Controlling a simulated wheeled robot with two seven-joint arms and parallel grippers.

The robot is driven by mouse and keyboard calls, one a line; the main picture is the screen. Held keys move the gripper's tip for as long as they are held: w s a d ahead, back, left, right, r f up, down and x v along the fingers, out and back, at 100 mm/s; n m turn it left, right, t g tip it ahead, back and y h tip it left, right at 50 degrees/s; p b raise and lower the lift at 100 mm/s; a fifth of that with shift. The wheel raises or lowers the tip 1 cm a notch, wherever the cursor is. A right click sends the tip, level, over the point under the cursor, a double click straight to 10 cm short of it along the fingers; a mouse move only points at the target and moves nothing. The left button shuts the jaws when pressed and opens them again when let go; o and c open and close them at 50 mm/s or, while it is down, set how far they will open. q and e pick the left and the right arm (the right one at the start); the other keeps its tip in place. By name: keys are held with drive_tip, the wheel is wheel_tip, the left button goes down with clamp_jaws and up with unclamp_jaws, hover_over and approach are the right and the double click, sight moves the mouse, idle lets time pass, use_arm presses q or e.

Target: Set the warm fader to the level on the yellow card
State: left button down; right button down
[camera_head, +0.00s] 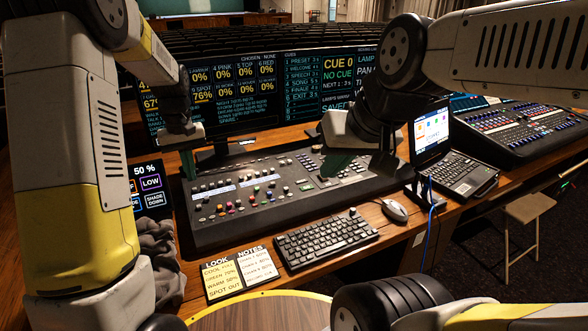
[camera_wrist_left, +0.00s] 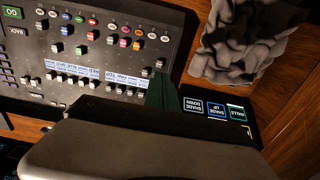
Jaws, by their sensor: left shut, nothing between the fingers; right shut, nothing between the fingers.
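The dark mixing desk (camera_head: 285,208) lies across the table, with rows of faders and coloured knobs. Its fader rows (camera_wrist_left: 85,72) show upside down in the left wrist view. I cannot tell which fader is the warm one. The yellow card (camera_head: 222,278) lies before the desk and reads green 70%, warm 50%, spot out. My left gripper (camera_head: 188,165) is shut and empty above the desk's left end; its green fingers also show in the left wrist view (camera_wrist_left: 165,95). My right gripper (camera_head: 340,162) is shut and empty above the desk's back right part.
A white notes card (camera_head: 258,265) lies beside the yellow card. A keyboard (camera_head: 325,240) and mouse (camera_head: 395,210) stand in front of the desk. A touch panel (camera_head: 152,188) and a grey cloth (camera_head: 160,250) are at the left. Monitors (camera_head: 235,95) stand behind; a laptop (camera_head: 455,170) is right.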

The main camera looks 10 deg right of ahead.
use_arm(q)
drive_tip(key=s+d+r, duration=0.2)
drive_tip(key=s+d, duration=0.1)
drive_tip(key=s, duration=0.7)
drive_tip(key=shift+s, duration=0.35)
drive_tip(key=s+r+m+t+h, duration=0.2)
drive_tip(key=s+r+t, duration=0.4)
drive_tip(key=s+r, duration=0.6)
drive_tip(key=s+m, duration=0.1)
drive_tip(key=s, duration=0.2)
drive_tip(key=shift+s+r+m, duration=0.25)
drive_tip(key=shift+r+m, duration=0.15)
drive_tip(key=shift+a, duration=0.1)
